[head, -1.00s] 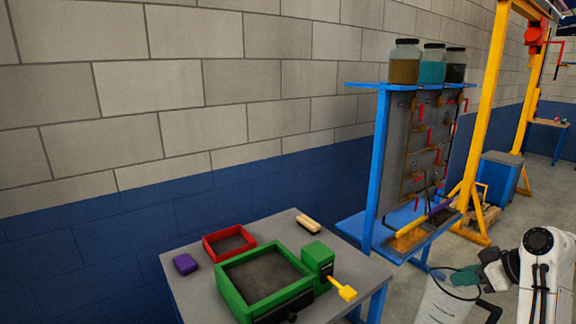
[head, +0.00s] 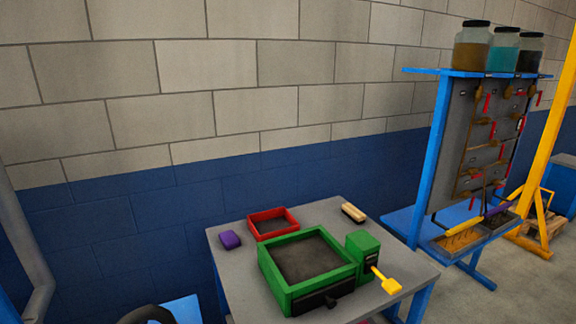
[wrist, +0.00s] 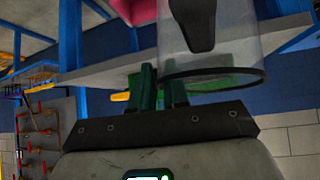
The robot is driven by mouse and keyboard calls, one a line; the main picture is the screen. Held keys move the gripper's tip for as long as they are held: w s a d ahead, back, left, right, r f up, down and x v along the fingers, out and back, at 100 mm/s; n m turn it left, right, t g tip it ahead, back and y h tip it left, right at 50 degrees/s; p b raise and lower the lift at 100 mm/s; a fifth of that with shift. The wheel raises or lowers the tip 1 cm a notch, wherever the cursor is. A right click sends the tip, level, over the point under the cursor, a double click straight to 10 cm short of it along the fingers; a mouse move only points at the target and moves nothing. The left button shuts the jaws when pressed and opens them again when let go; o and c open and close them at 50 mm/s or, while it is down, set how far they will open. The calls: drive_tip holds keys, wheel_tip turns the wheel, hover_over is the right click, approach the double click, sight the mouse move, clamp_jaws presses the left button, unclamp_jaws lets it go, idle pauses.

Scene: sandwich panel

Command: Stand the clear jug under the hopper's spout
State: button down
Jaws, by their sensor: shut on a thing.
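The clear jug (wrist: 235,45) fills the upper middle of the wrist view, with a dark rim and a dark handle-like part. My gripper (wrist: 160,88) has green fingers shut on the jug near its rim; the exact contact is partly hidden. Neither the jug nor my gripper shows in the head view now. I cannot make out a hopper or a spout for certain in either view.
A grey table (head: 235,262) holds a green tray (head: 270,285), a red tray (head: 262,235), a purple block (head: 230,240) and a brush (head: 353,212). To its right, a blue stand (head: 427,165) carries jars (head: 472,50) and a valve panel (head: 463,130).

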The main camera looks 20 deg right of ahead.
drive_tip(key=s+a+f, duration=0.1)
drive_tip(key=a+f, duration=0.1)
drive_tip(key=a, duration=0.7)
drive_tip(key=s+a+f+n+y+b, duration=0.1)
drive_tip(key=a+f, duration=0.2)
drive_tip(key=a, duration=0.7)
drive_tip(key=shift+f, duration=0.1)
